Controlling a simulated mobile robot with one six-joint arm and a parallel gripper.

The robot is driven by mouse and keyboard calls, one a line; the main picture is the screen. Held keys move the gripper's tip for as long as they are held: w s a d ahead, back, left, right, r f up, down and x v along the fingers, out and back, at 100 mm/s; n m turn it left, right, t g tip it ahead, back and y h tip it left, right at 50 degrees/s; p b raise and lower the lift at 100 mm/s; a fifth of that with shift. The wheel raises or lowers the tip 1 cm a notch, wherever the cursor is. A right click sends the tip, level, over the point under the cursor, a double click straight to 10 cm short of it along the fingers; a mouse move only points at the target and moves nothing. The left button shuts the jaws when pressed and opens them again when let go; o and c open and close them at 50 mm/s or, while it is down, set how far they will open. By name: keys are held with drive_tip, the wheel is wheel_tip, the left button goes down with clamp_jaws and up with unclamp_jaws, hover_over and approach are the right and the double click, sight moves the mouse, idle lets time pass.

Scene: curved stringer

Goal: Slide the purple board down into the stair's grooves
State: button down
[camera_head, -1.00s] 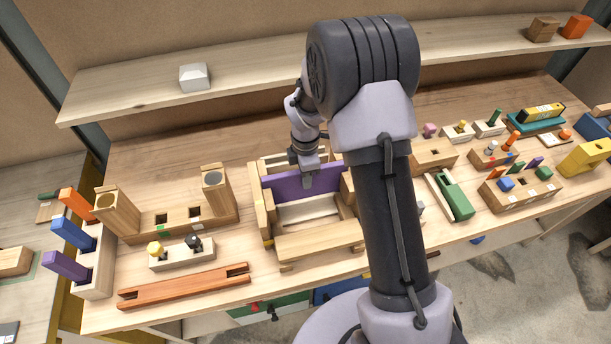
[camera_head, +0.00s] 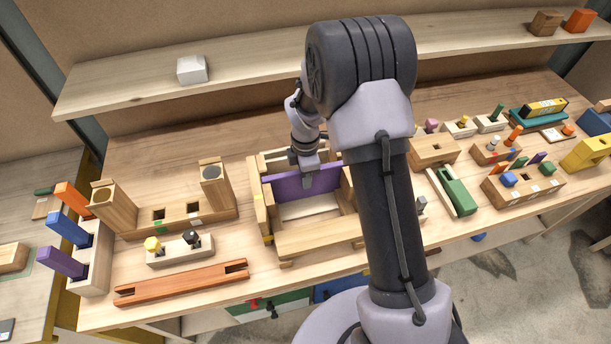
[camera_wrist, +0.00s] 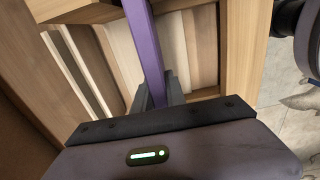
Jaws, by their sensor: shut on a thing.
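The purple board (camera_head: 289,189) stands on edge across the wooden stair frame, between its two side pieces. The stair (camera_head: 261,215) is pale wood, with a left side piece and a right side piece partly hidden by my arm. My gripper (camera_head: 310,176) is shut on the top edge of the board near its right part. In the wrist view the purple board (camera_wrist: 144,45) runs away from the gripper fingers (camera_wrist: 158,92), with wooden treads on both sides of it. Whether the board's ends sit in the grooves cannot be told.
A rack with orange, blue and purple boards (camera_head: 98,258) stands at the left. An orange-brown bar (camera_head: 181,284) lies at the front left. A green and cream block (camera_head: 453,192) lies right of my arm. A shelf (camera_head: 250,69) runs behind.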

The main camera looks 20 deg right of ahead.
drive_tip(key=shift+f+b, duration=0.3)
drive_tip(key=shift+f, duration=0.2)
drive_tip(key=c, duration=1.3)
unclamp_jaws()
drive_tip(key=shift+r, duration=0.1)
wheel_tip(320, 180, up, 17)
drive_tip(key=p, duration=0.4)
drive_tip(key=shift+r, duration=0.15)
